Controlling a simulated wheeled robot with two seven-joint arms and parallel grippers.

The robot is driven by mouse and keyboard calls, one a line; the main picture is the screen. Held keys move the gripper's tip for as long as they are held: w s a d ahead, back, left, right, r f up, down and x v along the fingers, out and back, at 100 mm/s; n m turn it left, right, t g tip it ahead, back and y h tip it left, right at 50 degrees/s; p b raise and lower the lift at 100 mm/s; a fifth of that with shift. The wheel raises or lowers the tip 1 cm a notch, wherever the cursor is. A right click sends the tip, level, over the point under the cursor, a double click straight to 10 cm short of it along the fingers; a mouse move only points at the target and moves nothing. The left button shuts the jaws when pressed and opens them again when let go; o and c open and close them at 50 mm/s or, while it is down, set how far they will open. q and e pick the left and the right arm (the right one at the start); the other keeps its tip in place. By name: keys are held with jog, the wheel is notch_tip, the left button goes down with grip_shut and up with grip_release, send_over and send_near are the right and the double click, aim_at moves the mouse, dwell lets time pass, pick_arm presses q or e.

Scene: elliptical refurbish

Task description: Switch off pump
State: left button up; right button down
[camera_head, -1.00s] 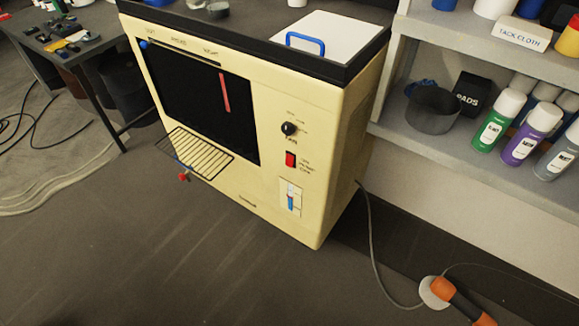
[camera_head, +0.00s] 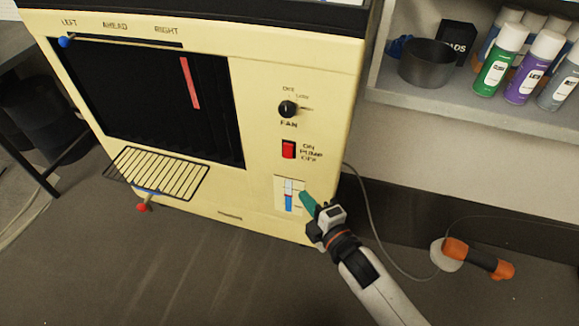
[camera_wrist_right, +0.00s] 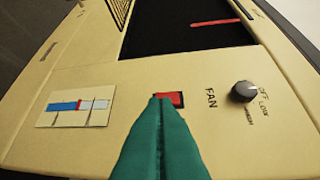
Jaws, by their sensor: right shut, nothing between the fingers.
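The pump switch (camera_head: 288,150) is a red rocker on the front of a cream machine (camera_head: 262,75). The words ON, PUMP and OFF stand to its right. My right gripper (camera_head: 307,200), with teal fingers, is shut and empty. In the head view it is below the switch, at the right edge of the blue and white level gauge (camera_head: 289,195). In the right wrist view the fingertips (camera_wrist_right: 162,97) overlap the left part of the red switch (camera_wrist_right: 173,98) and hide the lettering. I cannot tell if they touch it. My left gripper is not in view.
A black fan knob (camera_head: 288,109) sits above the switch. A wire rack (camera_head: 155,174) juts out at the lower left. A grey cable and an orange-handled tool (camera_head: 478,259) lie on the floor at right. A shelf (camera_head: 455,100) with spray cans stands behind.

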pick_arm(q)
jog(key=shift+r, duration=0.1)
pick_arm(e)
jog(key=shift+r, duration=0.15)
jog(key=b, duration=0.2)
send_near(284, 155)
jog(key=w+a, duration=0.1)
jog(key=a, duration=0.3)
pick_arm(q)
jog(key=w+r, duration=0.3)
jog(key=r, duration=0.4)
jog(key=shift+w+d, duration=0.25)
pick_arm(e)
jog(key=w, duration=0.1)
jog(key=w+d, duration=0.1)
jog(key=w, duration=0.2)
jog(key=shift+d+f, duration=0.25)
jog(key=shift+f, duration=0.05)
pick_arm(q)
jog(key=shift+b, duration=0.3)
